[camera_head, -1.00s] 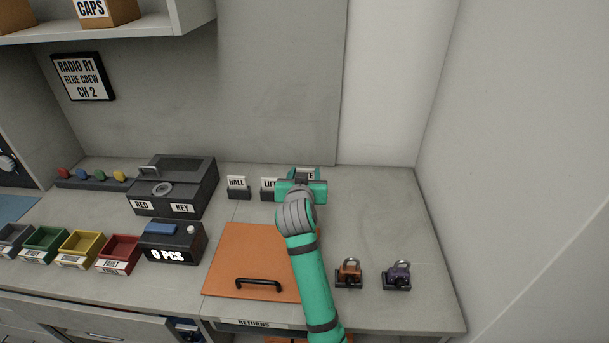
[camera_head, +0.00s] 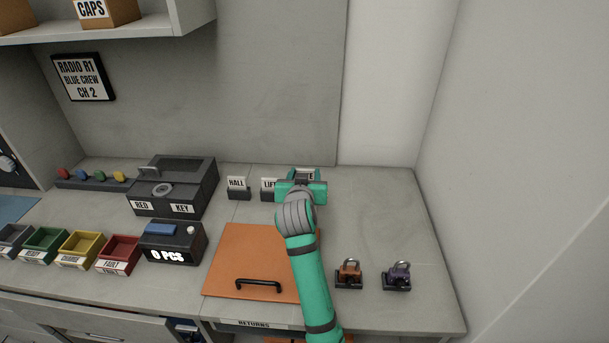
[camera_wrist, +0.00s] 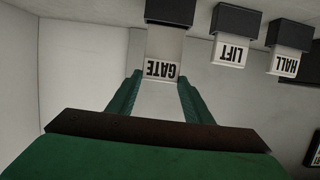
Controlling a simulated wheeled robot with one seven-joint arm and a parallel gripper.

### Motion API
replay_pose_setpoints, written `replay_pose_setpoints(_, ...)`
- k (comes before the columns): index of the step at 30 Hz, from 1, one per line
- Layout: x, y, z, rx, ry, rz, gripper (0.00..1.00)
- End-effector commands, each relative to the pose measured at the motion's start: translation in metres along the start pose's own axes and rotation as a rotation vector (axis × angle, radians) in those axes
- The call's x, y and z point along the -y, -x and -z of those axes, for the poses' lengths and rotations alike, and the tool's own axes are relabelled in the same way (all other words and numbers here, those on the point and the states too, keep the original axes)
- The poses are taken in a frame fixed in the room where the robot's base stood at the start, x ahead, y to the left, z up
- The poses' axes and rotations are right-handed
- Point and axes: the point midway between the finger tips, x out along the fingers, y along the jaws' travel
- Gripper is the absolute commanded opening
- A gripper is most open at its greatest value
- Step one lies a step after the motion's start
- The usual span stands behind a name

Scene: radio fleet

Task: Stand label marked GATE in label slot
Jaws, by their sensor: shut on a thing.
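The white label marked GATE (camera_wrist: 161,70) is between the fingertips of my gripper (camera_wrist: 160,80) in the wrist view, where it appears upside down. My gripper is shut on it. The dark label slot block (camera_wrist: 170,12) lies straight beyond the label, in line with it. The label's far end reaches the block's edge in that picture; I cannot tell how deep it sits in the slot. In the head view my gripper (camera_head: 303,180) is at the back of the counter, right of the LIFT label, and hides the slot and most of the GATE label.
The LIFT label (camera_head: 268,184) and HALL label (camera_head: 236,183) stand in dark holders to the left. An orange panel with a black handle (camera_head: 240,245) lies in front. Two padlocks (camera_head: 349,272) (camera_head: 397,274) sit at right. The counter's back right is clear.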

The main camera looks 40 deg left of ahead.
Motion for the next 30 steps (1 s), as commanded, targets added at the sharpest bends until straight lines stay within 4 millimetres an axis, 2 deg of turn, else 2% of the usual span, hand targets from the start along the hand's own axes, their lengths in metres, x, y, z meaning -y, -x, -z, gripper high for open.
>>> replay_pose_setpoints(13,0.000,0.000,-0.001,0.000,0.000,0.000,0.25)
replay_pose_setpoints(30,0.000,-0.004,-0.013,0.001,0.000,0.000,0.25)
